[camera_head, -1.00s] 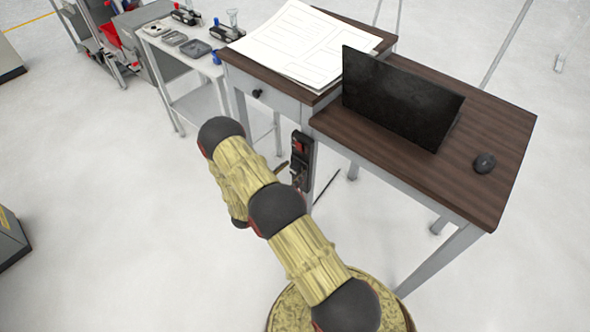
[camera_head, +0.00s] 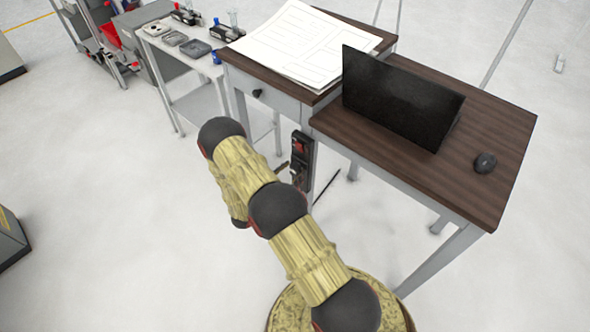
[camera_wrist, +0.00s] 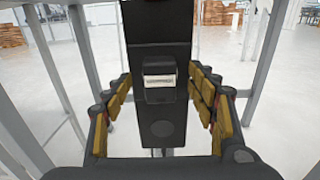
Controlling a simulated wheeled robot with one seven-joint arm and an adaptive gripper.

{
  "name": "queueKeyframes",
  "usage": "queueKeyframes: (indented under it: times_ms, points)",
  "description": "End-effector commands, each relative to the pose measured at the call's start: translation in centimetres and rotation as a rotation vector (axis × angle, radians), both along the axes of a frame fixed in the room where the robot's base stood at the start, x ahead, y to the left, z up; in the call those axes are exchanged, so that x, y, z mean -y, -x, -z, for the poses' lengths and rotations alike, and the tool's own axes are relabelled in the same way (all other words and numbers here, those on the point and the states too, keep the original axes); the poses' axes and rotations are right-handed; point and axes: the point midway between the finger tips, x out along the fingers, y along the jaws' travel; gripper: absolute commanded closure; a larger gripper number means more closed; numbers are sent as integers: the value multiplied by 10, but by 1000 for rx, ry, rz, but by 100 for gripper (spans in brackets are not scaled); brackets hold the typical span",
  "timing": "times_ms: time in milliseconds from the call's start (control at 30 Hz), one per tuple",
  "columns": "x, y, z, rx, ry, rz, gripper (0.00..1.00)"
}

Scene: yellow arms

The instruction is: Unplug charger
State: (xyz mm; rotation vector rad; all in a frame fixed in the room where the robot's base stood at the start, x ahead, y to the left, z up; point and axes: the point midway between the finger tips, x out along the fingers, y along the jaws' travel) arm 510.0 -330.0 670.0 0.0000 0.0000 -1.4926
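A black power strip (camera_head: 302,148) with a red part near its top is fixed upright on the desk leg in the head view. In the wrist view the black strip (camera_wrist: 162,128) runs down the middle. A black charger block (camera_wrist: 160,92) with a pale label sits on it. My gripper (camera_wrist: 160,86) is open, with yellow-padded fingers left and right of the charger and gaps visible on both sides. In the head view the gripper is mostly hidden behind my arm, with a small part near the strip. The charger's prongs are hidden.
The wooden desk (camera_head: 490,203) carries a black screen (camera_head: 400,97), a mouse (camera_head: 485,163) and paper sheets (camera_head: 300,45). A white side table (camera_head: 160,53) with small devices stands at the left. Grey desk legs (camera_wrist: 20,130) flank the gripper.

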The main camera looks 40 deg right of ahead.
Motion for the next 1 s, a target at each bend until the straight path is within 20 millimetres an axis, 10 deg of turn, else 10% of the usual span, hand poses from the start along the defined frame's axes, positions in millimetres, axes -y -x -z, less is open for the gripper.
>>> queueKeyframes:
  times_ms: [1000]
  points:
    - [0,0,0,0,0,0,100]
